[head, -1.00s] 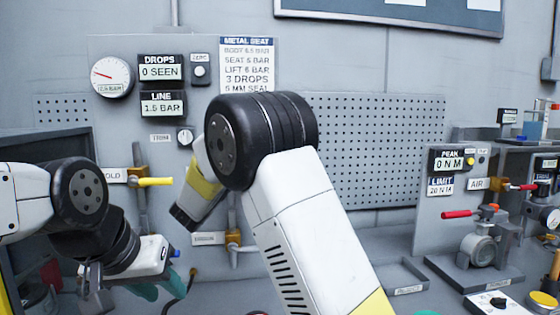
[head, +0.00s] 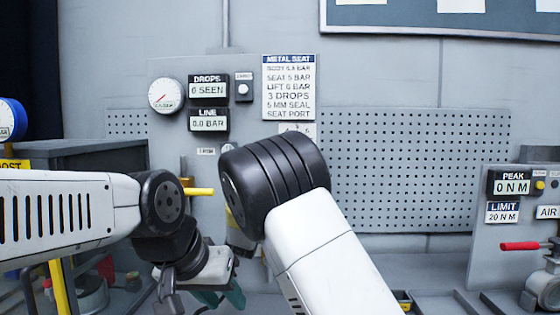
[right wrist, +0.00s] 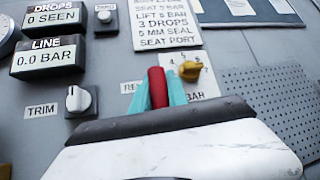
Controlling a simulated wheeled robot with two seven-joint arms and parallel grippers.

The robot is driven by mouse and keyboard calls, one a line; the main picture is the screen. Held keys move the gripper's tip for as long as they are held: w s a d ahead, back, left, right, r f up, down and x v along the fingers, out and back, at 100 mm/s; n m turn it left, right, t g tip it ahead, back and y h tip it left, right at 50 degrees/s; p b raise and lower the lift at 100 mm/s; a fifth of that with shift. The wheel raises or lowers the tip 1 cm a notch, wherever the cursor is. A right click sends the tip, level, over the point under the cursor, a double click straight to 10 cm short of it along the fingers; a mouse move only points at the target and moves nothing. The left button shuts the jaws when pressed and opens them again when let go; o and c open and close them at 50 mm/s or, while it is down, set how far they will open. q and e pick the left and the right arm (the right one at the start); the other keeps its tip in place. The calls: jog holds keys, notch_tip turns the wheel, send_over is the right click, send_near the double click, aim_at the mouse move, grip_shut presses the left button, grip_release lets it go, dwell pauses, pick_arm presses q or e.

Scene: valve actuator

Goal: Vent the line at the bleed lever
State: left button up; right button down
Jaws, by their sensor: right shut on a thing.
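In the right wrist view my right gripper (right wrist: 159,92) has its teal fingers shut on a red handle (right wrist: 157,88), which points up between them. A label beside it is partly covered, so I cannot read whether it names the bleed lever. In the head view my right arm hides this gripper and handle. The line display (head: 208,120) reads 0.0 BAR, also in the right wrist view (right wrist: 44,60). The drops display (head: 208,88) reads 0 SEEN. My left gripper (head: 222,298) hangs low at left centre; its finger gap is unclear.
A yellow lever (head: 199,191) sticks out just right of my left arm. A yellow dial knob (right wrist: 190,70) and the TRIM knob (right wrist: 77,99) flank the red handle. A pegboard (head: 420,170) covers the wall to the right. A red-handled valve (head: 525,246) stands far right.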

jog(key=shift+a+f+n+y, duration=0.1)
jog(key=shift+a+n+y, duration=0.05)
jog(key=shift+n+y, duration=0.2)
jog(key=c, duration=1.3)
grip_release()
